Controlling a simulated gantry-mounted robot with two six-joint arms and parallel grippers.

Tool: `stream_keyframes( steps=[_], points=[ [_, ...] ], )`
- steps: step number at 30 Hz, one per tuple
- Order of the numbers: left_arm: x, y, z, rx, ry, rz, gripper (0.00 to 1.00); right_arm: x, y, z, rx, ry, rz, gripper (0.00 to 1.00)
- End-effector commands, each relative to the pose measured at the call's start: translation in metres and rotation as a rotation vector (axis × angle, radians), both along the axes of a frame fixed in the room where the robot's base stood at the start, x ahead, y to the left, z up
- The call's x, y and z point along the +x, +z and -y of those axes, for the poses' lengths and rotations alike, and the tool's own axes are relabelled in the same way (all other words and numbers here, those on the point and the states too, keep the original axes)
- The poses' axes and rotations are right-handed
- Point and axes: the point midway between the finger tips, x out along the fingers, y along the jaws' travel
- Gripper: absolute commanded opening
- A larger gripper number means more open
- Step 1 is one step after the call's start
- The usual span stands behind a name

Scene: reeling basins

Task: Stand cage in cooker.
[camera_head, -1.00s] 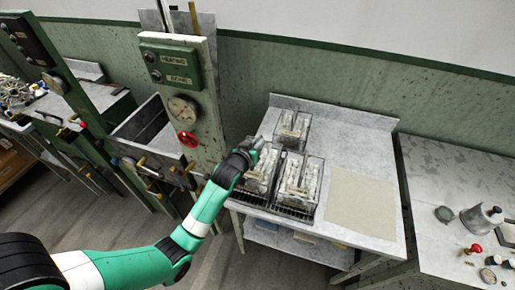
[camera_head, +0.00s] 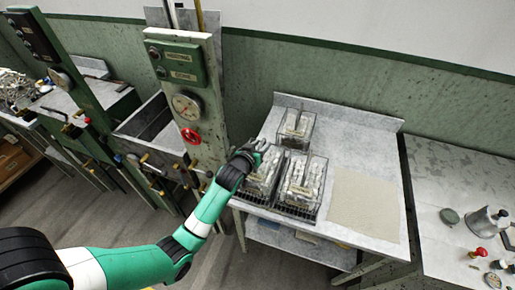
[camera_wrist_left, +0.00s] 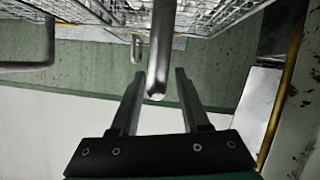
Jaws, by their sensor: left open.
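Three wire cages filled with white pieces stand on the grey table: a left front cage (camera_head: 264,172), a right front cage (camera_head: 301,184) and a rear cage (camera_head: 295,128). My left gripper (camera_head: 258,148) is over the left front cage. In the left wrist view its open fingers (camera_wrist_left: 157,92) stand on either side of a metal handle bar (camera_wrist_left: 161,50), with a visible gap on each side. Wire mesh shows beyond. An open grey tank (camera_head: 152,128), which looks like the cooker, stands left of the table beside the panel marked heating. My right gripper is not in view.
The control post (camera_head: 187,75) with its gauge and red handwheel (camera_head: 191,136) rises between tank and table. A beige mat (camera_head: 364,203) lies bare right of the cages. A metal pot (camera_head: 486,222) and small items stand on the right bench.

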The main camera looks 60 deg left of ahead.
Motion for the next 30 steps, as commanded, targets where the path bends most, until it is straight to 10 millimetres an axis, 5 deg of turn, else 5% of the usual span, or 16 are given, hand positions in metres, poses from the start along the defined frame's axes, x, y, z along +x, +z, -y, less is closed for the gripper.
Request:
stream_keyframes(
  steps=[16,30],
  points=[
    [-0.079,0.042,0.064,0.001,-0.002,-0.001,0.46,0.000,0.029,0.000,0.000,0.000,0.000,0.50],
    [-0.086,0.046,0.069,0.002,-0.001,0.003,0.46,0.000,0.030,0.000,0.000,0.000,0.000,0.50]
  ],
)
